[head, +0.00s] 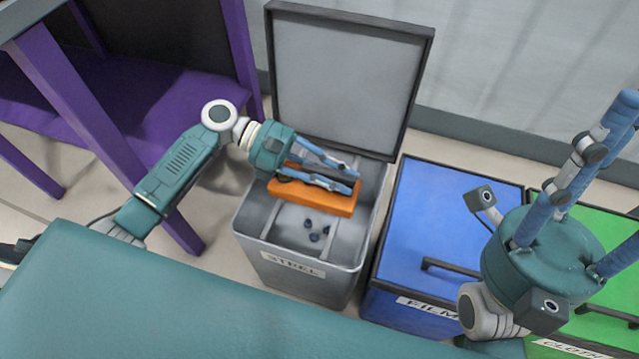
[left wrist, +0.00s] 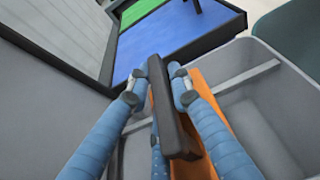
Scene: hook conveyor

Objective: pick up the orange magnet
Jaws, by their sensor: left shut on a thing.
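The orange magnet (head: 318,201) is an orange bar with a dark handle on top. It is over or inside the open grey bin (head: 252,215) labelled STEEL. My left gripper (head: 352,180) reaches in from the left and is shut on the magnet's handle. In the left wrist view the dark handle (left wrist: 166,110) sits between the blue fingers, with the orange bar (left wrist: 205,95) behind it. I cannot tell the bar's exact height in the bin. My right gripper (head: 608,185) is at the right, its fingers spread apart and partly out of frame.
A closed blue bin (head: 430,215) labelled FILM and a green bin (head: 612,290) are to the right. A purple frame (head: 80,115) stands at the left; a teal surface (head: 170,310) is in front.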

